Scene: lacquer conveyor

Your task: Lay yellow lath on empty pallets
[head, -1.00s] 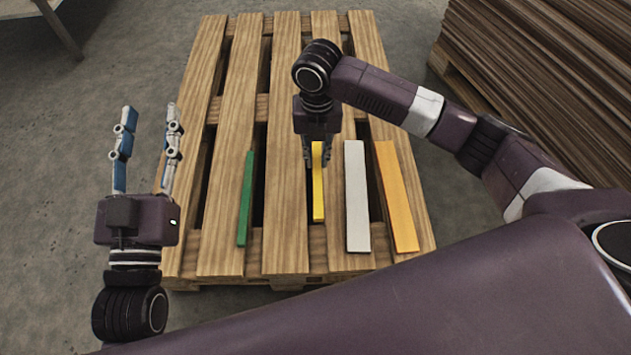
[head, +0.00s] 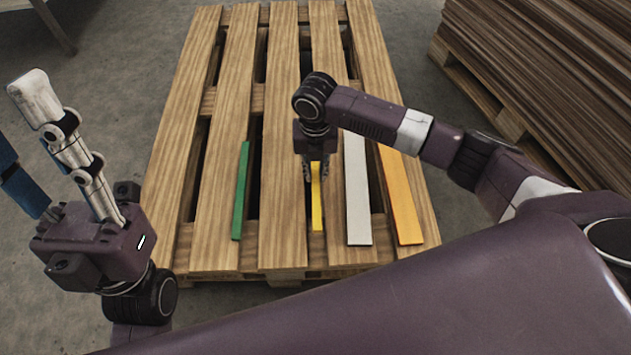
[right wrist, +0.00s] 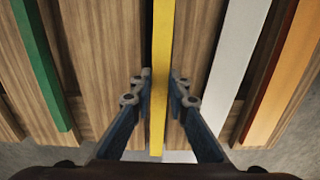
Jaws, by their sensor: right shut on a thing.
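The narrow yellow lath (head: 317,208) lies lengthwise on the wooden pallet (head: 285,230), between a green lath and a white lath. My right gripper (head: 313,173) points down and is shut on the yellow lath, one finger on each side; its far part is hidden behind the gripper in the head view. In the right wrist view, the yellow lath (right wrist: 162,50) runs between both fingertips (right wrist: 160,82). My left gripper (head: 25,135) is at the left, off the pallet, with its fingers spread and nothing between them; one finger is cut by the picture edge.
A green lath (head: 240,195) lies left of the yellow one. A stack of brown boards (head: 545,70) stands at the upper right. The pallet's far part is bare.

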